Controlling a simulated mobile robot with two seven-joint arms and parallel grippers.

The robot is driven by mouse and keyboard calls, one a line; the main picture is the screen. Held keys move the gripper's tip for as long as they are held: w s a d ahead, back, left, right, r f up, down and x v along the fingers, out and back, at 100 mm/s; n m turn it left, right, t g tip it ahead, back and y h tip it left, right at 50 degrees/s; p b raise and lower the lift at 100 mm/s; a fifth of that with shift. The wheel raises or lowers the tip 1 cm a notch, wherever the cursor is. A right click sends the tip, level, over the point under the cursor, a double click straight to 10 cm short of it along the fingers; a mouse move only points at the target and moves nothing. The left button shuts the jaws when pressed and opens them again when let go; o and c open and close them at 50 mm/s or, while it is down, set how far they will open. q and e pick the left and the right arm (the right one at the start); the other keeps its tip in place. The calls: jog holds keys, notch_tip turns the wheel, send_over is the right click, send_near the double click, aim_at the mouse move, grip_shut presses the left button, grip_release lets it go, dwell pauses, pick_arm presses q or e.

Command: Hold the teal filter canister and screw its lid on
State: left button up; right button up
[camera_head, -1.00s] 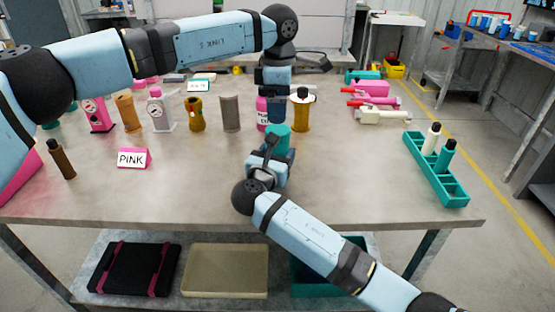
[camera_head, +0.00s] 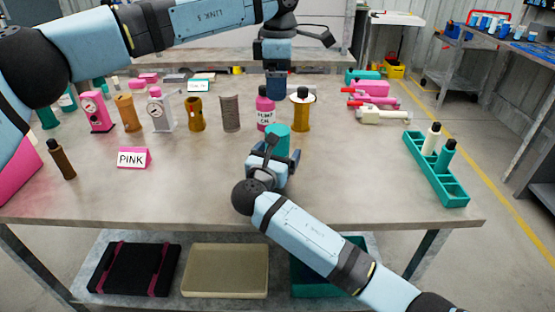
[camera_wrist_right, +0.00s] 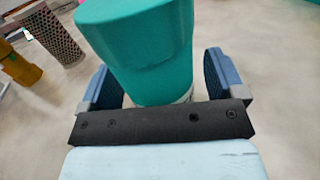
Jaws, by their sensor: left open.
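The teal filter canister (camera_head: 278,143) stands upright near the middle of the table. In the right wrist view, its wide, faceted teal top (camera_wrist_right: 135,30), which looks like the lid, sits on the narrower teal body (camera_wrist_right: 155,80). In the right wrist view, the right gripper (camera_wrist_right: 165,85) straddles the lower body. My left gripper (camera_head: 276,92) points down, open, above and apart from the canister, in front of the back table edge.
A pink bottle (camera_head: 265,112) stands just behind the canister, with an amber bottle (camera_head: 302,112) to its right and a perforated cylinder (camera_head: 230,113) to its left. A teal rack (camera_head: 452,185) with two bottles is at the right. The table's front middle is bare.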

jog(key=p+v, duration=0.3)
jog(key=v, duration=1)
jog(key=shift+s+a, duration=0.2)
jog(key=shift+s, duration=0.2)
